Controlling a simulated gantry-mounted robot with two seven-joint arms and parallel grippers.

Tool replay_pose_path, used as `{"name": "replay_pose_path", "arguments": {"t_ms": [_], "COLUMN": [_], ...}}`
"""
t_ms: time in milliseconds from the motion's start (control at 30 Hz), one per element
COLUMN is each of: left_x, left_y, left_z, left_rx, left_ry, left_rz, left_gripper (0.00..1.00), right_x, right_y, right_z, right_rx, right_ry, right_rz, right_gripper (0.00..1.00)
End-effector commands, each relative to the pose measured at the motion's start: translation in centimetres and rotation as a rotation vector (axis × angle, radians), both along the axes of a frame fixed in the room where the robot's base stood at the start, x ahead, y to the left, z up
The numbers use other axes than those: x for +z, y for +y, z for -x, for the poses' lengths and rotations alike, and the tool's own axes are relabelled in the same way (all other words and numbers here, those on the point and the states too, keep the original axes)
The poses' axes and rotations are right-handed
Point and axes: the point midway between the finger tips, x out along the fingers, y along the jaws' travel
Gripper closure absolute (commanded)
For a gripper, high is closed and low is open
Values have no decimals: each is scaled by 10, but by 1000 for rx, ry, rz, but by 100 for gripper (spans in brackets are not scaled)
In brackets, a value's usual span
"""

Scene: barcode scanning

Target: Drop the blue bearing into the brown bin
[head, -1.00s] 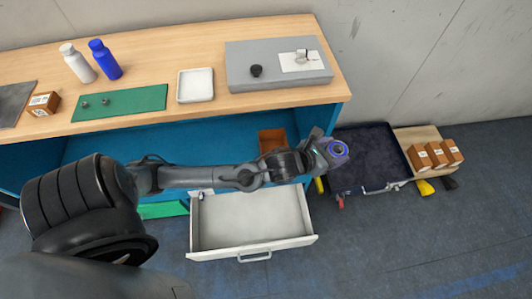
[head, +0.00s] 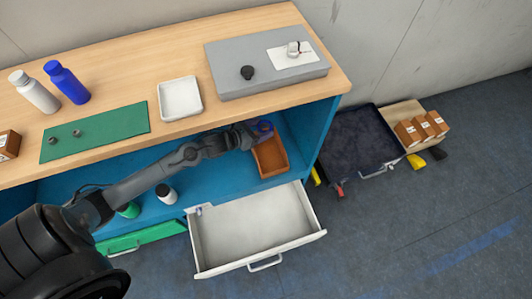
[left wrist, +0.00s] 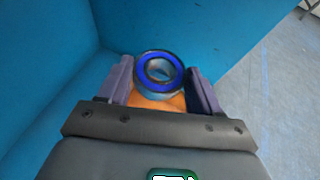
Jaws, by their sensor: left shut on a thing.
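The blue bearing (left wrist: 160,72), a ring with a blue face and dark metal rim, is between the fingers of my left gripper (left wrist: 160,92) in the left wrist view. The gripper is shut on it. In the head view the bearing (head: 265,127) shows small at the end of my left gripper (head: 258,131), at the back edge of the brown bin (head: 270,158). The bin is on the blue shelf under the tabletop. In the left wrist view the orange-brown bin (left wrist: 158,101) shows behind and below the bearing, mostly hidden by my gripper. My right gripper is not in view.
The wooden tabletop (head: 130,85) overhangs the blue shelf (head: 225,180). An open white drawer (head: 250,232) juts out below. A white-capped bottle (head: 166,193) stands on the shelf. A dark open case (head: 358,150) lies on the floor at right.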

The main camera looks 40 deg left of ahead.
Motion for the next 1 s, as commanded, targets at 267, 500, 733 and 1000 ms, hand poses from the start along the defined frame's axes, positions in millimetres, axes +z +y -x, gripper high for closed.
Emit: {"name": "replay_pose_path", "arguments": {"t_ms": [267,500,733,1000], "left_x": [-27,-48,-54,-54], "left_y": [-1,0,0,0], "left_z": [0,0,0,0], "left_rx": [-1,1,0,0], "left_ry": [-2,-3,-3,-3], "left_rz": [1,-1,-2,-2], "left_gripper": [75,75,75,27], "right_x": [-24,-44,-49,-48], "right_y": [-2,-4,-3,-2], "right_z": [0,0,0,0], "right_rx": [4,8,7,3], "right_ry": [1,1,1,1], "right_rz": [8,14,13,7], "right_gripper": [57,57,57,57]}}
